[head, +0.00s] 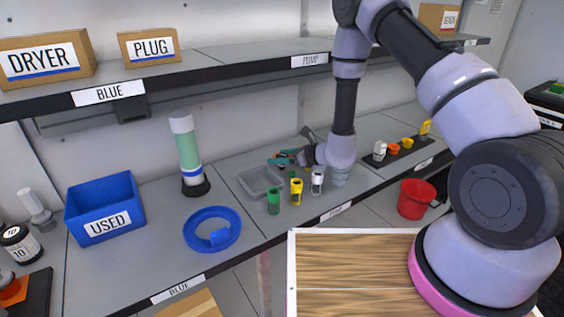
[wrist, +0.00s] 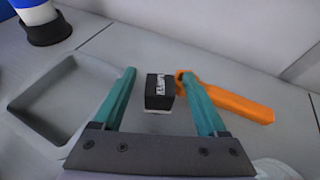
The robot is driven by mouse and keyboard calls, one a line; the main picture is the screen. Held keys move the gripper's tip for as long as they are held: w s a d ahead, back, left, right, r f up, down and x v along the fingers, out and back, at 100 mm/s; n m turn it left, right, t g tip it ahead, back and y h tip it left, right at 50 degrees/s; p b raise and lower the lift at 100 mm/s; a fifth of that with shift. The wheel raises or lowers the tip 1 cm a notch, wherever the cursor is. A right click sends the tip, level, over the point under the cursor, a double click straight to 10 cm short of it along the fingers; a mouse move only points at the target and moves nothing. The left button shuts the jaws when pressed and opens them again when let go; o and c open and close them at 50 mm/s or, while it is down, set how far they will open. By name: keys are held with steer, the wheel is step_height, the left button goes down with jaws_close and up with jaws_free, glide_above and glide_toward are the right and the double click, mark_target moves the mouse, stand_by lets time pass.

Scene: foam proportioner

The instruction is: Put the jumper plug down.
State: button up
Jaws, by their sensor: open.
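A small black block with white lettering, seemingly the jumper plug (wrist: 159,92), sits between my fingers in the wrist view. The lettering is too small to read surely. My gripper (wrist: 159,76) is open, with one teal finger on each side of the block and a gap showing on both sides. An orange piece (wrist: 235,101) lies just right of the block, partly behind the right finger. In the head view my gripper (head: 283,157) is low over the bench, behind the grey tray; the block cannot be made out there.
The shallow grey tray (head: 261,182) is left of my gripper. Green (head: 273,203), yellow (head: 296,191) and white-grey (head: 317,183) containers stand in front. A shelf hangs above.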

steer(key=shift+x, duration=1.35)
steer(key=shift+r, duration=0.1)
jaws_close()
